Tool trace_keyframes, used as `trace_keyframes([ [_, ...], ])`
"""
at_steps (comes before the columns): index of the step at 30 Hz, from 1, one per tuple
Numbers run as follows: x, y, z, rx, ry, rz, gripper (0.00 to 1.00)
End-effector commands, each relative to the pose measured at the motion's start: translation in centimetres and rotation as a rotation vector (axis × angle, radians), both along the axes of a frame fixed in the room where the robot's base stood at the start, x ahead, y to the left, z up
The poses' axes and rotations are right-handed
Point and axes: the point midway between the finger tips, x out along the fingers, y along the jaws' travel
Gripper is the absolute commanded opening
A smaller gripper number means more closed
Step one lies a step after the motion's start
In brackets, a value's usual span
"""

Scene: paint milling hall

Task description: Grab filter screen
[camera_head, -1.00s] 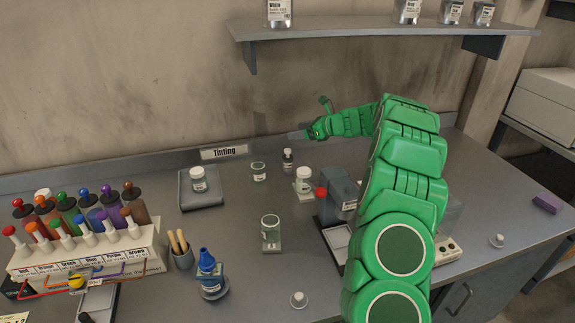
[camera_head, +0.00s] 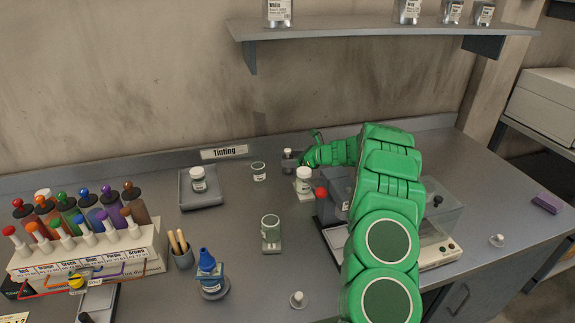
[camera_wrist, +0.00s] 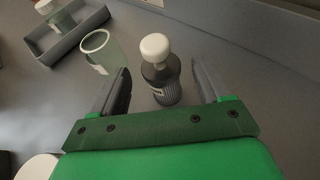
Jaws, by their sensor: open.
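I cannot pick out a filter screen for sure in either view. My gripper (camera_wrist: 161,68) is open, its dark fingers on either side of a small dark ribbed bottle (camera_wrist: 165,88) with a white round cap. The bottle stands upright, and I cannot tell whether the fingers touch it. In the head view the same bottle (camera_head: 287,155) stands at the back of the bench, and my gripper (camera_head: 290,162) reaches it from the right. My arm hides part of the bench to the right.
An open glass jar (camera_wrist: 100,50) stands just left of the fingers; a grey tray (camera_head: 185,205) holding a white-lidded jar is farther left. A white-lidded jar (camera_head: 304,182) stands close in front of my gripper.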

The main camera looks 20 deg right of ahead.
Motion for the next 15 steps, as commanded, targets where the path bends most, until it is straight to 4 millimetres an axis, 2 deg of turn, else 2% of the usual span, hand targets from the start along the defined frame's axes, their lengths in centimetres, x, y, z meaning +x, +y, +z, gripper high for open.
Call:
trace_keyframes([
  [7, 1.8, 1.8, -1.5, -0.001, 0.002, 0.003, 0.76],
  [15, 3.2, 3.1, -1.9, 0.0, -0.002, -0.001, 0.76],
])
